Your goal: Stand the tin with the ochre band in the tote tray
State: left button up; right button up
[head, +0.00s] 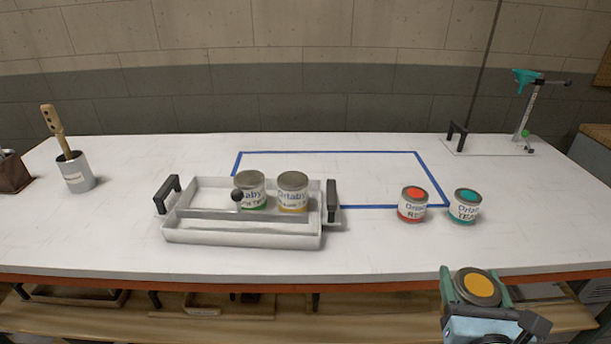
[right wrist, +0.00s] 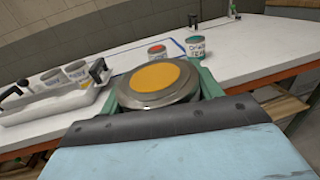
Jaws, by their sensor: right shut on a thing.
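My right gripper (head: 476,290) is shut around a tin with an ochre lid disc (head: 479,285), in front of the table's front edge at the lower right. The tin looks upright; its side band is mostly hidden by the jaws. In the right wrist view the ochre lid (right wrist: 155,77) fills the space between the green fingers. The white tote tray (head: 240,237) with black end handles stands on the table at left of centre. In it stand a tin with a green band (head: 251,190) and a tin with a yellowish band (head: 293,191), side by side. My left gripper is not in view.
A red tin (head: 412,205) and a teal tin (head: 466,206) stand right of the tray, near the corner of a blue tape outline (head: 330,152). A grey pot (head: 77,173) with a brush stands at left; a stand with a teal part (head: 523,105) is back right.

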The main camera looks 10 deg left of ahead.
aim_at(213, 204)
jog(key=u, duration=0.35)
jog(key=i, duration=1)
